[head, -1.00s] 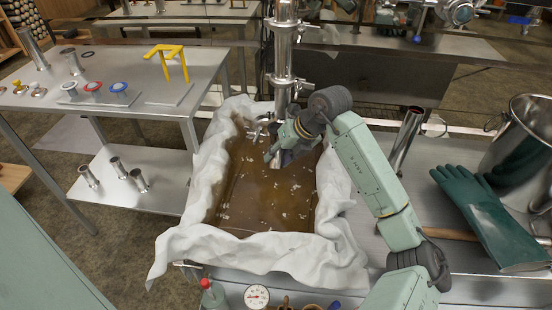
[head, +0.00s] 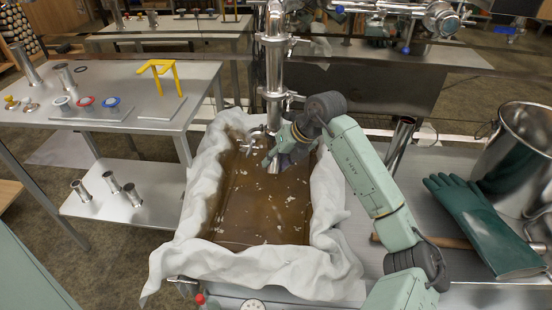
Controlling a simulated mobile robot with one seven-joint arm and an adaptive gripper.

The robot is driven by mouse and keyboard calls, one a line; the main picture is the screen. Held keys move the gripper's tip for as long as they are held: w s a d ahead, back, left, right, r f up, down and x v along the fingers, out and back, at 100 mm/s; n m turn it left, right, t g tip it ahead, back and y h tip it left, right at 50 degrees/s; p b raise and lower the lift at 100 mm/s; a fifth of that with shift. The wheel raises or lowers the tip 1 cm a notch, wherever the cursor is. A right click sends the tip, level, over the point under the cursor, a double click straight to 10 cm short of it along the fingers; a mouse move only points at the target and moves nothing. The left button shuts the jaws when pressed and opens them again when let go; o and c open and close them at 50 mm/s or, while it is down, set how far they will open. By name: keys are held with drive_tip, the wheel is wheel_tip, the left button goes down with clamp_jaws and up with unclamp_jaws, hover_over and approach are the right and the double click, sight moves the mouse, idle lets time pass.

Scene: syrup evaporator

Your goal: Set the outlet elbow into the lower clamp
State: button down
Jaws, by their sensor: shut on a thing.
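A shiny vertical pipe (head: 274,68) comes down over the pan, with clamped joints at two heights. My gripper (head: 274,156) is at the pipe's foot, above the liquid, and shut on a shiny metal piece that looks like the outlet elbow (head: 272,163). The fingers hide most of it. I cannot tell whether it touches the pipe or clamp.
The pan (head: 262,246) of brown liquid has white cloth (head: 330,215) over its rim. Right of it are a slanted metal tube (head: 399,145), green gloves (head: 480,225) and a steel pot (head: 522,150). The left table (head: 192,92) holds several fittings and a yellow stand (head: 161,76).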

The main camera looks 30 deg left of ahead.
drive_tip(key=shift+s+a+r+b, duration=0.1)
drive_tip(key=shift+s+a+b, duration=0.15)
drive_tip(key=shift+a+b, duration=0.1)
idle(1.0)
drive_tip(key=shift+w+a, duration=0.2)
drive_tip(key=shift+w, duration=0.25)
idle(0.4)
drive_tip(key=shift+w+d+b, duration=0.25)
drive_tip(key=shift+d+b, duration=0.05)
drive_tip(key=shift+b, duration=0.05)
idle(0.5)
drive_tip(key=c, duration=1.4)
unclamp_jaws()
drive_tip(key=shift+d+r, duration=0.1)
drive_tip(key=shift+c, duration=0.2)
drive_tip(key=shift+o, duration=0.5)
drive_tip(key=o, duration=0.5)
drive_tip(key=shift+c, duration=0.2)
